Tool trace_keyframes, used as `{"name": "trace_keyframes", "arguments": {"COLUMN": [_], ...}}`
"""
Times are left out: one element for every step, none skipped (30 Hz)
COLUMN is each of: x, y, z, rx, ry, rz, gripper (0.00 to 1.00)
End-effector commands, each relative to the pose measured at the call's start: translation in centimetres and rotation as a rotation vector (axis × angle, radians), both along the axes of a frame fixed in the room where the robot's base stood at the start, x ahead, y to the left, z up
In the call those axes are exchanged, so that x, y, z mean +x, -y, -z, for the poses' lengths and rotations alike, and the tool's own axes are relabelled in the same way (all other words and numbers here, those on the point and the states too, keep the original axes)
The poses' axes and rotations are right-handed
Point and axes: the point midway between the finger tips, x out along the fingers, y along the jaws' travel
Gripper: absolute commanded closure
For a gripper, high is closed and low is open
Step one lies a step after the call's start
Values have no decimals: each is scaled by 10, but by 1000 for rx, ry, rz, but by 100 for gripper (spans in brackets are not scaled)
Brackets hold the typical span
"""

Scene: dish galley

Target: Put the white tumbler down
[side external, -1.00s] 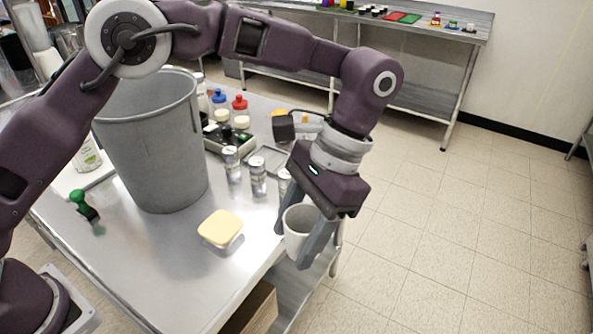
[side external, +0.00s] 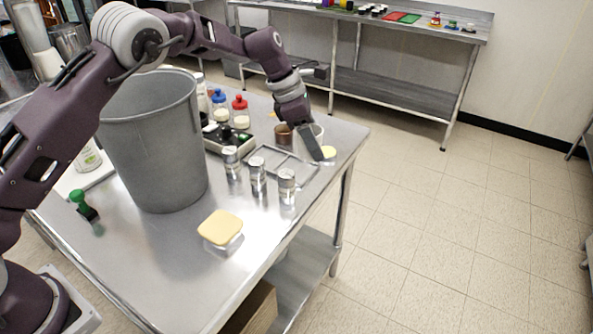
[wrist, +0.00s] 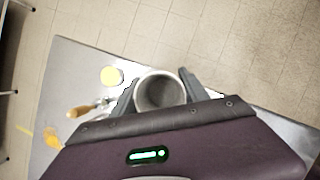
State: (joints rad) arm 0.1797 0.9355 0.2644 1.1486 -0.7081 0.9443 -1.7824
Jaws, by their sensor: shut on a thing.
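The white tumbler (wrist: 143,101) is upright between the two fingers of my gripper (wrist: 159,80) in the wrist view, its open mouth facing the camera. My gripper is shut on it. In the side view the white tumbler (side external: 318,132) is at the far right corner of the steel table, partly hidden behind one finger of my gripper (side external: 309,148). I cannot tell whether its base touches the tabletop.
A wire frame (side external: 300,172) and several cans (side external: 287,182) are in front. A grey bin (side external: 155,150) stands left. The table edge (side external: 350,160) is close.

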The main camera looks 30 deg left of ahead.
Motion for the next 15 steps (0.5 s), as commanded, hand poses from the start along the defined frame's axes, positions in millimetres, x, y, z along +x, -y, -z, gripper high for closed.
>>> {"name": "trace_keyframes", "arguments": {"x": [11, 17, 24, 29, 33, 36, 38, 39, 40, 40, 40, 40, 40, 40, 40], "y": [-15, -24, -35, -41, -47, -53, -56, -59, -60, -61, -61, -61, -61, -61, -61], "z": [-1, -2, -3, -4, -5, -5, -5, -2, 6, 13, 21, 31, 37, 43, 50], "rx": [2, 2, 3, 1, 0, 0, 1, 0, 0, 0, -1, -1, -1, 0, -1], "ry": [2, 2, 2, 2, 3, 1, 0, -2, -5, -5, -7, -7, -6, -6, -5], "rz": [-102, -162, -235, -281, -320, -361, -384, -399, -412, -418, -420, -419, -419, -418, -416], "gripper": [94, 94, 94, 94, 94, 94, 94, 94, 94, 94, 94, 94, 94, 94, 94]}}
